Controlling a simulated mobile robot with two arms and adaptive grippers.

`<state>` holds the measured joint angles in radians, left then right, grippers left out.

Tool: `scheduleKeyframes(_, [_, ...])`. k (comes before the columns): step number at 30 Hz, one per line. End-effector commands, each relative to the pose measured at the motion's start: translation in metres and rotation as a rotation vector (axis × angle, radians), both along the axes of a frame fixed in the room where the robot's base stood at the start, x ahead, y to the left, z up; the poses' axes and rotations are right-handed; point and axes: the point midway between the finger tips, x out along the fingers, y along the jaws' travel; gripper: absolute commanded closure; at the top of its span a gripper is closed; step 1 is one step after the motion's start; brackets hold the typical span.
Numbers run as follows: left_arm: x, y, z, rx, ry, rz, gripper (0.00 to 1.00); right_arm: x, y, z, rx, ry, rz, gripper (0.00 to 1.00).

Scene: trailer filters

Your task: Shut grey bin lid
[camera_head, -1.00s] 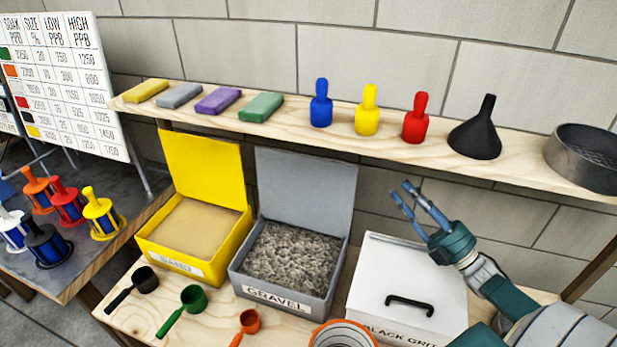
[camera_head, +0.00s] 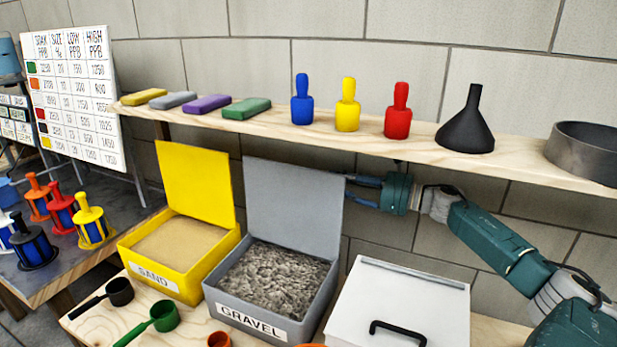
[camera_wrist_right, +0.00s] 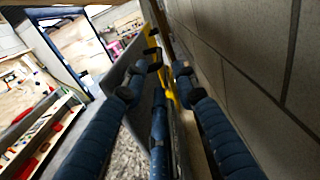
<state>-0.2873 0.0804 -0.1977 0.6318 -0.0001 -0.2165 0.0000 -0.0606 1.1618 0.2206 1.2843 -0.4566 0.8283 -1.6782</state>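The grey bin (camera_head: 262,318), labelled GRAVEL, stands open on the wooden bench with grey gravel inside. Its grey lid (camera_head: 293,207) stands raised at the back, leaning slightly backward. My right gripper (camera_head: 352,187) is behind the lid's right edge, its fingertips partly hidden by the lid in the head view. In the right wrist view the fingers (camera_wrist_right: 155,82) are spread apart, with the lid's edge (camera_wrist_right: 142,75) showing near the left finger and the block wall close on the right. I cannot tell whether they touch the lid. My left gripper is not in view.
A yellow SAND bin (camera_head: 167,280) with raised lid stands left. A closed white bin (camera_head: 400,305) stands right. A wooden shelf (camera_head: 330,136) with blocks, stamps and a funnel runs above my right gripper. Scoops (camera_head: 163,316) lie in front. The wall is close behind.

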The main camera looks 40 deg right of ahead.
Motion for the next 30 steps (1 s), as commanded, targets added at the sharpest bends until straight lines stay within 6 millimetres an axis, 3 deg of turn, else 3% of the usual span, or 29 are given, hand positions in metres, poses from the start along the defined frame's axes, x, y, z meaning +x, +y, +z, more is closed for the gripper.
scheduleKeyframes(15, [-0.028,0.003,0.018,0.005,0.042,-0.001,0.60,0.059,0.031,0.001,0.007,0.000,-0.001,0.72])
scheduleKeyframes(28, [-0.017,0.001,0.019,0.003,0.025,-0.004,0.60,0.066,0.034,-0.001,0.004,0.002,0.000,0.72])
scheduleKeyframes(30, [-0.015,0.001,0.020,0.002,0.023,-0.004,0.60,0.066,0.034,-0.001,0.004,0.002,0.000,0.84])
